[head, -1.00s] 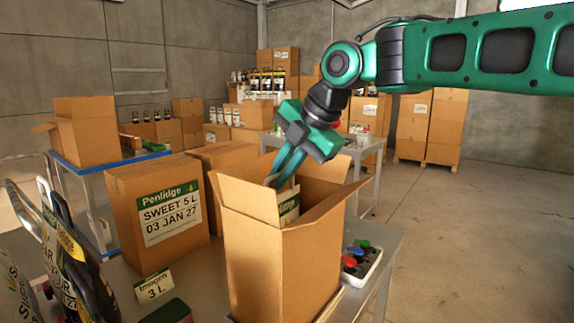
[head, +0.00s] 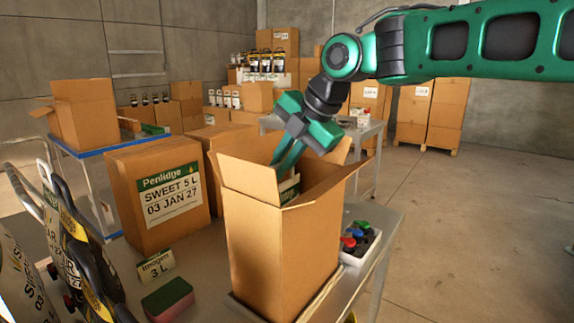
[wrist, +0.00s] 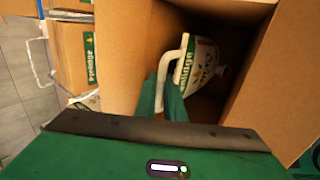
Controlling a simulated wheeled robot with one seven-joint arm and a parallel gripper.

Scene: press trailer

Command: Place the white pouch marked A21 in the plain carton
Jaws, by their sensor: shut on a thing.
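The tall open carton (head: 262,255) has no print on its visible sides and stands on the bench in front of me, flaps up. My gripper (head: 287,160) reaches down into its mouth. A white pouch with a green Penlidge label (head: 290,189) is inside the carton, partly hidden by the flaps. In the wrist view the pouch (wrist: 201,66) lies between the carton walls. My gripper (wrist: 169,95) is shut on its white looped handle. I cannot read an A21 mark, nor tell whether the pouch touches the carton bottom.
A closed Penlidge carton (head: 160,195) stands to the left, with another carton behind. A small Imogen 3 L card (head: 156,267) and a green-topped pad (head: 168,298) are at front left. A tray of coloured caps (head: 358,248) sits right of the open carton. Pouches crowd the left edge.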

